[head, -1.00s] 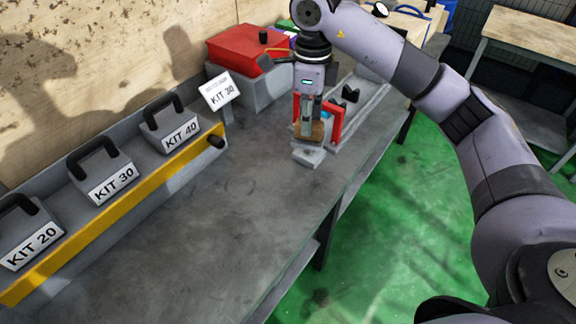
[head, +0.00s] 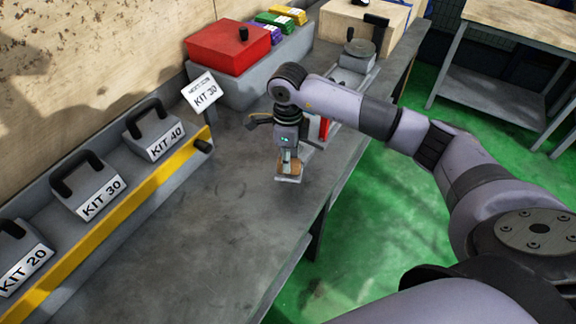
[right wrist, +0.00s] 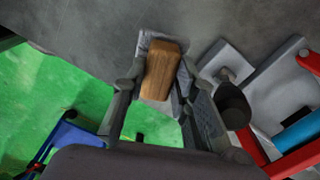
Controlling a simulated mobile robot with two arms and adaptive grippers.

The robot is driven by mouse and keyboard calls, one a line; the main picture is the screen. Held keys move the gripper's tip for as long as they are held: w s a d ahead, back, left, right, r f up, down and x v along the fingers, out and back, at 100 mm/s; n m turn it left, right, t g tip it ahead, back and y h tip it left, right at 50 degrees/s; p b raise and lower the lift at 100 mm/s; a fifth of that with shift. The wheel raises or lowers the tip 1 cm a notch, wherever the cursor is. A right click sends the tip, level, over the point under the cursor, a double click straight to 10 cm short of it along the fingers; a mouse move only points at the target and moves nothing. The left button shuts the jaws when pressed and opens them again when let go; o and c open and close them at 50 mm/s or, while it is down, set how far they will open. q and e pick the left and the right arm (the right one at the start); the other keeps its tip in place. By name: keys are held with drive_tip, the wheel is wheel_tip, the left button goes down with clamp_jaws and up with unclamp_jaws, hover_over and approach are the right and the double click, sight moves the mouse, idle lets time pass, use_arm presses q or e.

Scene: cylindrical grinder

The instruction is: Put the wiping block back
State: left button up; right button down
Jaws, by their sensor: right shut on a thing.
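The wiping block is a small wooden block (head: 291,168) on a pale grey base (head: 288,179). My right gripper (head: 289,158) points down and is shut on it, over the bare grey bench top left of the red bracket. In the right wrist view, the wooden block (right wrist: 162,68) sits between the two fingers, its grey base partly hidden behind it. I cannot tell whether the base touches the bench. My left gripper is not in view.
A red bracket (head: 325,128) stands close right of my gripper; it also shows in the right wrist view (right wrist: 285,160) beside a black knob (right wrist: 233,104). The bench front is clear.

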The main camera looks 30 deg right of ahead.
drive_tip(key=shift+f, duration=0.35)
wheel_tip(320, 180, down, 3)
drive_tip(key=shift+f+p, duration=0.2)
drive_tip(key=shift+p, duration=0.25)
drive_tip(key=shift+f, duration=0.25)
drive_tip(key=c, duration=1.6)
unclamp_jaws()
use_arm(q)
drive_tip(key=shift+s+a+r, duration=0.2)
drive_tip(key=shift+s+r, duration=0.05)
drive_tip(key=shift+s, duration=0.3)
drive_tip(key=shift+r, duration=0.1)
